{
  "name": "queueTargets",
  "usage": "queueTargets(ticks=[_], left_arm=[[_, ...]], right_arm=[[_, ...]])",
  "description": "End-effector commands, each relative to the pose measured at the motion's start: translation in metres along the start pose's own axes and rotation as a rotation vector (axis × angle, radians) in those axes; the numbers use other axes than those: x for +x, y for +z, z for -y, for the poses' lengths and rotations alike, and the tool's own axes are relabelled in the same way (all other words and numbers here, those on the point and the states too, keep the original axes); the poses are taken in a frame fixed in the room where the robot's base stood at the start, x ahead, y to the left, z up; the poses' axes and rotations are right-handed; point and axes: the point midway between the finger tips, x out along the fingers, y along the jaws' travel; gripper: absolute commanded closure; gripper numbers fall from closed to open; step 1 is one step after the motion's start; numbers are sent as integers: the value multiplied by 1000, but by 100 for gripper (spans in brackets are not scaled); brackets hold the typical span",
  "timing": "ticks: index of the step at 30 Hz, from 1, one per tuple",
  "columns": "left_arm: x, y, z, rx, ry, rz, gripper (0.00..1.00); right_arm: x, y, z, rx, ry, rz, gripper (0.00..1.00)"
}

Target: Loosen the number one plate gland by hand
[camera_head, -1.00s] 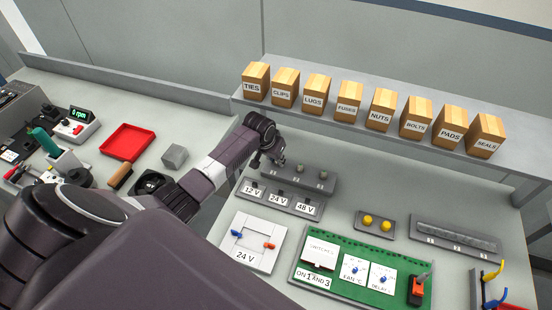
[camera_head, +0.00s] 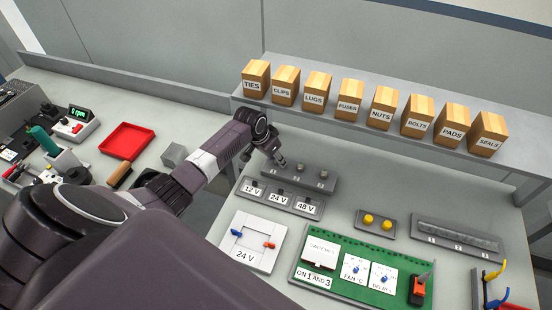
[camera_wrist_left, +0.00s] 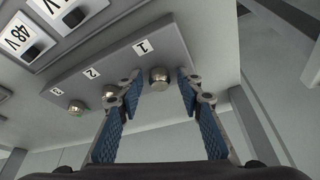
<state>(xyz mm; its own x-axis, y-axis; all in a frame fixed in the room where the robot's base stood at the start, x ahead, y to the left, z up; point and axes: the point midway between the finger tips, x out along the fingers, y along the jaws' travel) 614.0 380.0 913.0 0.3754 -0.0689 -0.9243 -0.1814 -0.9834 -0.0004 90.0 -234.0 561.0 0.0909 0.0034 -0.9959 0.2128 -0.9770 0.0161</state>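The number one plate gland (camera_wrist_left: 159,78) is a round metal knob on a grey plate (camera_wrist_left: 122,70), beside the label 1. In the left wrist view it sits between the fingertips of my left gripper (camera_wrist_left: 158,84), with a gap showing on each side. The gripper is open, with blue pads. Glands two (camera_wrist_left: 109,91) and three (camera_wrist_left: 76,106) are to the left. In the head view my left gripper (camera_head: 280,160) is over the left end of the plate (camera_head: 312,184) and hides gland one. My right gripper is not in view.
The switch panel labelled 12 V, 24 V and 48 V (camera_head: 279,205) lies just in front of the gland plate. A shelf with labelled wooden blocks (camera_head: 383,108) stands behind. A grey block (camera_head: 174,155) and a red tray (camera_head: 127,141) are to the left.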

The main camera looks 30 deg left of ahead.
Motion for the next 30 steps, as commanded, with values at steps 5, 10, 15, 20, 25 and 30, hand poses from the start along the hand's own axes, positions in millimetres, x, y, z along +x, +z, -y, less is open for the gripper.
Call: queueTargets(ticks=[5,10,15,20,25,30], left_arm=[[0,0,0,-1,0,0,51],[0,0,0,-2,0,0,46],[-1,0,0,-2,-1,-1,46],[-11,-1,1,-2,-2,-2,46],[-34,-1,1,-1,-3,-2,46],[-57,0,1,-1,-2,-1,46]], right_arm=[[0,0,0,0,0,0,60],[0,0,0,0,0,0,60],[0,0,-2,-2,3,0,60],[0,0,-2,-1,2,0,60],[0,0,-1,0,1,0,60],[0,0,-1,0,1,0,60]])
